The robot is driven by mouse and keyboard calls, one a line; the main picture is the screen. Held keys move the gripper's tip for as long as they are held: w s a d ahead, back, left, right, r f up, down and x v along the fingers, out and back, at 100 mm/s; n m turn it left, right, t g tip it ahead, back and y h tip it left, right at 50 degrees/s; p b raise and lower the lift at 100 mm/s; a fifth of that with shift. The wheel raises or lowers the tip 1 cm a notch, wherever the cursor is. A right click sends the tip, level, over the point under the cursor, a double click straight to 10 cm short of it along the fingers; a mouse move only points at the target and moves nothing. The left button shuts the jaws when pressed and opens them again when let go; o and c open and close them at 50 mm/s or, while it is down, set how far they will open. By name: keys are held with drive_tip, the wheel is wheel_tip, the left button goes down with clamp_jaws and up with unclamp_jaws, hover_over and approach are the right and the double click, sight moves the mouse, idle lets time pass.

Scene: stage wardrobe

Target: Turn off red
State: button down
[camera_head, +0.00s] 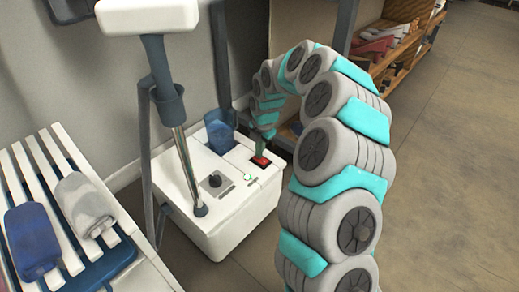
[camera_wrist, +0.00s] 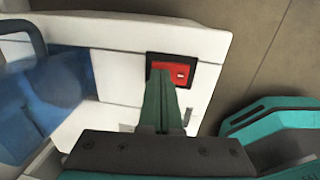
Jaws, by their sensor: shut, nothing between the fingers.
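A red switch (camera_head: 261,161) in a black frame sits on the top of a white machine (camera_head: 232,222), near its back right corner. In the wrist view the red switch (camera_wrist: 181,74) shows just past the fingertips, with a small light mark on its right part. My gripper (camera_head: 264,150) is shut and empty, its green fingers pointing down at the switch. In the wrist view the fingertips (camera_wrist: 161,75) overlap the left part of the red switch. I cannot tell whether they touch it. The switch's left part is hidden behind the fingers.
Wooden shelves (camera_head: 396,62) stand behind. Floor at right is clear.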

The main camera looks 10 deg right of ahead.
drive_tip(key=shift+w+f+g+p, duration=0.1)
drive_tip(key=shift+g+p, duration=0.2)
drive_tip(key=shift+p, duration=0.25)
drive_tip(key=shift+f, duration=0.15)
drive_tip(key=shift+s+d, duration=0.1)
drive_tip(key=shift+s, duration=0.1)
drive_tip(key=shift+s+d, duration=0.35)
drive_tip(key=shift+s, duration=0.15)
drive_tip(key=shift+r, duration=0.2)
